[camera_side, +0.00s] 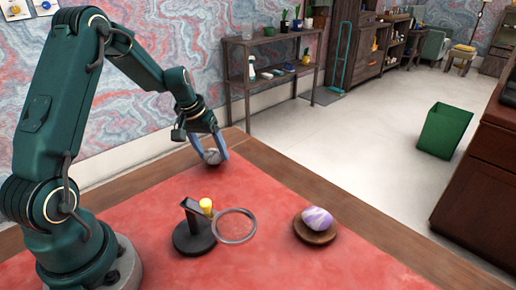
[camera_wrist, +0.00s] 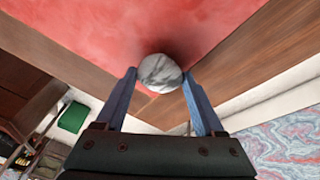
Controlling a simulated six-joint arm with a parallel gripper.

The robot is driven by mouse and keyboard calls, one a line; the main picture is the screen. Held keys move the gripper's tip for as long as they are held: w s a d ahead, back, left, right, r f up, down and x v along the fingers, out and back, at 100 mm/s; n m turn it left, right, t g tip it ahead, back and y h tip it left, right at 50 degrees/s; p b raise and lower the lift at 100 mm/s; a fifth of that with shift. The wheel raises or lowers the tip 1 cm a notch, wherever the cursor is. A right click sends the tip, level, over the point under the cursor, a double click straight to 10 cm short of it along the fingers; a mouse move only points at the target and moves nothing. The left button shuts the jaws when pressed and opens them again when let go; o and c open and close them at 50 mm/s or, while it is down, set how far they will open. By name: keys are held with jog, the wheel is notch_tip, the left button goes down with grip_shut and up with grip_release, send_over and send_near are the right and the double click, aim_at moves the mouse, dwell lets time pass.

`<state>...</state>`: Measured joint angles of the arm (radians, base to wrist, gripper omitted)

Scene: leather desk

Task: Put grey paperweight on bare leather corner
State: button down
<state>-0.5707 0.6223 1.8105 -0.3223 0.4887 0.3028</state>
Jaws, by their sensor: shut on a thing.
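The grey paperweight (camera_side: 213,156) is a rounded, pale-veined stone. My gripper (camera_side: 210,160) is shut on it near the far corner of the desk. In the wrist view the paperweight (camera_wrist: 160,73) sits between the tips of my two blue fingers (camera_wrist: 158,78), with a dark shadow beside it on the leather. The red leather (camera_wrist: 70,30) narrows to a bare corner bordered by brown wood (camera_wrist: 50,75). I cannot tell whether the paperweight touches the leather.
A magnifying glass on a dark round stand (camera_side: 193,238), with a yellow piece, stands mid-desk. A purple-and-white stone (camera_side: 317,219) rests on a round wooden base (camera_side: 315,236) to its right. The leather between these and the far corner is clear. A green bin (camera_side: 443,131) stands on the floor.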

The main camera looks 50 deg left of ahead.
aim_at(211, 150)
notch_tip(211, 150, up, 4)
jog(key=shift+r, duration=0.1)
jog(key=s+a+r, duration=0.6)
jog(key=s+a, duration=0.1)
jog(key=s, duration=0.2)
jog(key=s+d+m+g+h, duration=0.3)
jog(key=d+m, duration=0.9)
jog(key=m, duration=0.6)
jog(key=w+d+f, duration=0.1)
jog(key=d+f, duration=0.1)
jog(key=d, duration=0.1)
jog(key=w+d+f, duration=0.2)
jog(key=d, duration=0.2)
jog(key=w+d+f, duration=0.2)
jog(key=d, duration=0.1)
jog(key=shift+w+d+f, duration=0.15)
jog(key=shift+w+f, duration=0.05)
jog(key=shift+f, duration=2)
jog(key=shift+f, duration=0.1)
grip_release()
